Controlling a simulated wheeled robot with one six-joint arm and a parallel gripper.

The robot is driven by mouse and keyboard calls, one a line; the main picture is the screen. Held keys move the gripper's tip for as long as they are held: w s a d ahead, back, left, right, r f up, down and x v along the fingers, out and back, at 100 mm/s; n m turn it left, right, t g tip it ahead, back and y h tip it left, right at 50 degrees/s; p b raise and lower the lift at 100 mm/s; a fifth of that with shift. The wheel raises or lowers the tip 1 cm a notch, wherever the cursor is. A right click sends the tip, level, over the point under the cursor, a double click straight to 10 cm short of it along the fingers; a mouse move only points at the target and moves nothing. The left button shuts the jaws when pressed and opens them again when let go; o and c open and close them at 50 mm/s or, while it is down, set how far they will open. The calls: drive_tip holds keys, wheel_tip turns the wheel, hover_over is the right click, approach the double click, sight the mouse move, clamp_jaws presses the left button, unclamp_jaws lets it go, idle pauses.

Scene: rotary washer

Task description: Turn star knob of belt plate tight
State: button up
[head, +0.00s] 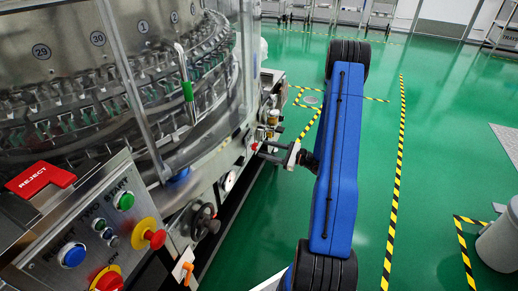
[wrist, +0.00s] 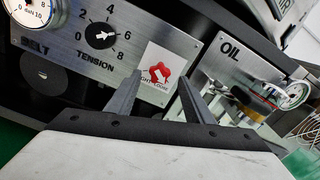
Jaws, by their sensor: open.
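The belt plate (wrist: 68,62) is a silver panel in the wrist view, marked BELT and TENSION. I cannot tell how much depth gap remains. In the head view my gripper (head: 272,153) reaches the machine's side; the knob cannot be made out there.
An OIL panel (wrist: 222,66) with a small gauge (wrist: 292,95) is close on the right. Another gauge (wrist: 30,12) is at upper left. In the head view the washer (head: 80,75) and control panel (head: 85,235) fill the left. Green floor (head: 440,130) is open on the right.

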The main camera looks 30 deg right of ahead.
sight(257, 147)
drive_tip(key=shift+x, duration=2.15)
drive_tip(key=c, duration=1.1)
